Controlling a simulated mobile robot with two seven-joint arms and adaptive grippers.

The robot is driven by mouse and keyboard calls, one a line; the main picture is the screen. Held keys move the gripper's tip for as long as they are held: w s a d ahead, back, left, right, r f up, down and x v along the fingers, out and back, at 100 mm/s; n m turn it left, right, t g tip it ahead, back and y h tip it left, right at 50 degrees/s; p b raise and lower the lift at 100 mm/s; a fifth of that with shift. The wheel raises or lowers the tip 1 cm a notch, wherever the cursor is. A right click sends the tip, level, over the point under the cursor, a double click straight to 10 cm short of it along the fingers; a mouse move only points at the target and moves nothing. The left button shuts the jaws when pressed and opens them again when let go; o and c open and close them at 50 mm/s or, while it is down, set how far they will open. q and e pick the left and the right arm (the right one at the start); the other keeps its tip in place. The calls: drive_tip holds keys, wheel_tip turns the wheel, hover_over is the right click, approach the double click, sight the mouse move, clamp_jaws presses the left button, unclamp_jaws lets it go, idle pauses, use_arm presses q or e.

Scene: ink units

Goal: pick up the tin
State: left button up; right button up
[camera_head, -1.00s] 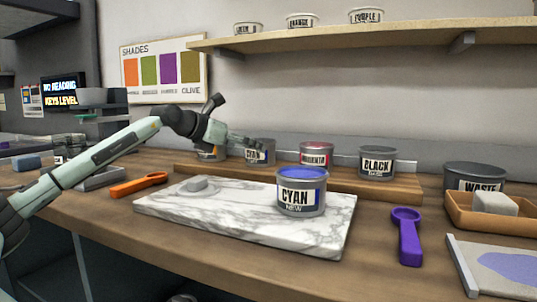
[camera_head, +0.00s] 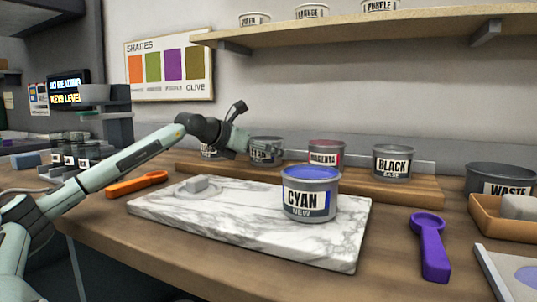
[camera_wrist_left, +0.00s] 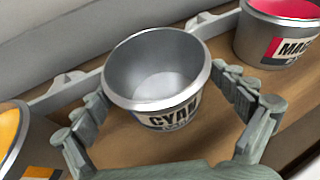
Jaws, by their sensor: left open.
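A grey tin labelled CYAN (camera_head: 265,157) stands upright on the wooden rack behind the marble slab. In the left wrist view this tin (camera_wrist_left: 155,78) looks empty, with bare metal inside. My left gripper (camera_wrist_left: 160,95) is open, with one finger on each side of the tin; I cannot tell whether they touch it. In the head view my left gripper (camera_head: 262,148) partly covers the tin's label. A second tin, labelled CYAN NEW (camera_head: 310,198) and filled with blue, stands on the marble slab (camera_head: 240,228). My right gripper is not in view.
On the rack, a magenta tin (camera_head: 326,153) and a black tin (camera_head: 393,162) stand right of the cyan one. A yellow-filled tin (camera_wrist_left: 14,140) is close on the left. An orange tool (camera_head: 137,184), a purple tool (camera_head: 430,248) and a waste tub (camera_head: 500,180) lie around the slab.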

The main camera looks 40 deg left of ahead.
use_arm(q)
drive_tip(key=c, duration=1.7)
drive_tip(key=shift+r, duration=0.1)
